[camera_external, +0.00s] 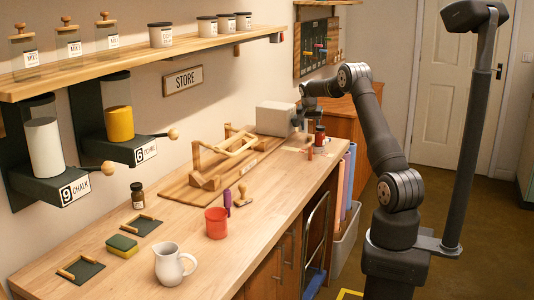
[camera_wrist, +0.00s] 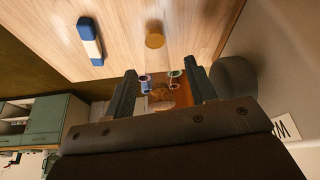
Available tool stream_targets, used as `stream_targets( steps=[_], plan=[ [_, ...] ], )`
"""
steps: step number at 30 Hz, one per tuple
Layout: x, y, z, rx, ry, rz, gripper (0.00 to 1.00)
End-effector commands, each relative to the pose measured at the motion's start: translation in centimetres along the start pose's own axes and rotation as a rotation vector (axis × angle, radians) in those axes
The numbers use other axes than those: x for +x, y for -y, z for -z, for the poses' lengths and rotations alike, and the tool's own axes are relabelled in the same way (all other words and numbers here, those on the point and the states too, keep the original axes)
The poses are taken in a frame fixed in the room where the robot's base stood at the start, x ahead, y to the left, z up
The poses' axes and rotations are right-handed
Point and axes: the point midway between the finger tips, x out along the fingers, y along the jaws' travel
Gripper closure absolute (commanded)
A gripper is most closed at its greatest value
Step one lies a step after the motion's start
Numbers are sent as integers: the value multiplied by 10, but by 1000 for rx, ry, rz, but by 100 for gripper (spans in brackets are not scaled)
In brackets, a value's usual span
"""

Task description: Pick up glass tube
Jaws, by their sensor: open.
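In the wrist view, what looks like a clear glass tube (camera_wrist: 157,60) with a tan, cork-like end shows just beyond the fingertips, against the wooden worktop. Its glass is faint, and its lower end is hard to make out. My gripper (camera_wrist: 160,69) is open, with one finger on each side of the tube's line. I see no grip on it. In the external view my gripper (camera_external: 301,120) is over the far end of the worktop, beside a grey-white block. I cannot make out the tube there.
The grey-white block (camera_external: 275,118) stands close left of my gripper. A dark red jar (camera_external: 320,134) stands close on its right. A blue and white item (camera_wrist: 90,41) lies on the worktop. A wooden rack (camera_external: 222,158), red cup (camera_external: 216,223) and white jug (camera_external: 172,264) stand nearer the camera.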

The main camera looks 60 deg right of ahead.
Motion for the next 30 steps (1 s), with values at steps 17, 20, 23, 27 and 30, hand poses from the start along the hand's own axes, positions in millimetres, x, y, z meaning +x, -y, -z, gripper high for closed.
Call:
stream_targets(
  steps=[17,20,23,27,30],
  plan=[
    [19,-1,0,1,0,-1,92],
    [18,-1,0,1,-1,-1,96],
    [18,-1,0,1,-1,-1,96],
    [17,-1,1,1,-1,0,96],
    [11,0,4,1,-2,1,96]
  ],
)
